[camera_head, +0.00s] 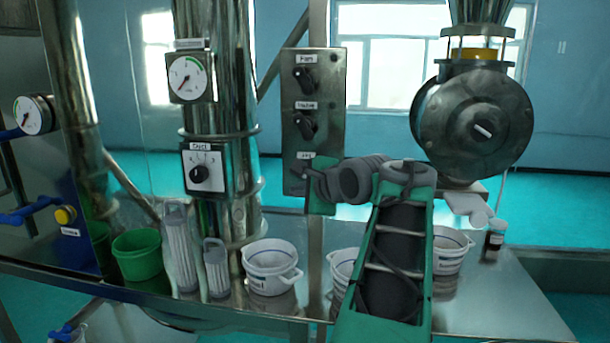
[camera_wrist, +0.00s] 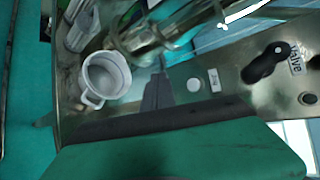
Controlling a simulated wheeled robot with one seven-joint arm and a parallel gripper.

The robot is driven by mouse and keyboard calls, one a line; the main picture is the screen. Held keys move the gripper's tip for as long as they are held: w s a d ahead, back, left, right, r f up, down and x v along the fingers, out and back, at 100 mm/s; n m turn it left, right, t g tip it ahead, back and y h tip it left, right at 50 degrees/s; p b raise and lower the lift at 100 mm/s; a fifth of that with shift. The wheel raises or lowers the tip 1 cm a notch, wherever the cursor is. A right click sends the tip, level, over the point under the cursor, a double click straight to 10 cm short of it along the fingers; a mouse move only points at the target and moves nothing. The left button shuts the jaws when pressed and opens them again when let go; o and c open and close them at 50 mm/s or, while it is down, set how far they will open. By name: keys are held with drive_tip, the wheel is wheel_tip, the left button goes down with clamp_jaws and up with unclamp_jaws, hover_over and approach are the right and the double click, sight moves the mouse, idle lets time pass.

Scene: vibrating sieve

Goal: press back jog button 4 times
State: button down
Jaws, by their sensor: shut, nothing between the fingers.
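The jog button (camera_wrist: 194,85) is a small pale round disc on the metal control panel in the wrist view, beside a small white label (camera_wrist: 214,80). My gripper (camera_head: 304,173) is in front of the panel's lower end. In the wrist view its dark fingers (camera_wrist: 158,92) are shut together and empty, to the left of the button. I cannot tell whether the tips touch the panel.
The Fan knob (camera_head: 304,79) and Valve knob (camera_head: 305,124) sit above on the same panel. A steel duct with a dial box (camera_head: 205,170) stands left. White buckets (camera_head: 268,265), a green bucket (camera_head: 138,254) and clear cylinders (camera_head: 180,245) stand on the metal table below.

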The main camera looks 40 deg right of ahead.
drive_tip(key=shift+d, duration=0.15)
drive_tip(key=w+d+p, duration=0.4)
drive_tip(key=w+d, duration=0.1)
drive_tip(key=d, duration=0.1)
drive_tip(key=shift+w+d, duration=0.15)
drive_tip(key=shift+d, duration=0.25)
idle(0.4)
drive_tip(key=shift+w+p, duration=0.1)
drive_tip(key=shift+p, duration=0.35)
idle(1.2)
drive_tip(key=shift+w+d+p, duration=0.2)
drive_tip(key=shift+d+p, duration=0.1)
drive_tip(key=shift+p, duration=0.05)
